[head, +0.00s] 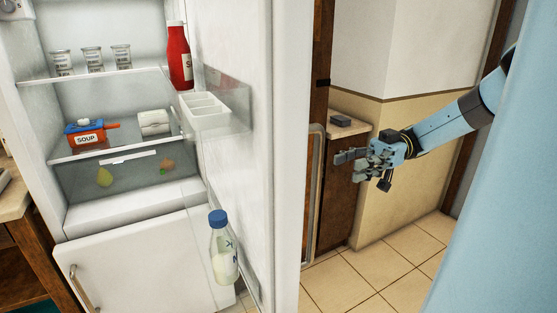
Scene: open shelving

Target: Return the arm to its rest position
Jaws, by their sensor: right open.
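My right gripper (358,166) is in the head view, right of the open fridge door. Its arm comes in from the right edge. The fingers are apart and nothing is between them. The gripper hangs in free air in front of a wooden cabinet. I do not see my left gripper.
An open fridge door (288,150) stands left of my gripper; its lower rack holds a milk bottle (222,255). A dark block (341,120) lies on the cabinet. Tiled floor (375,270) is clear.

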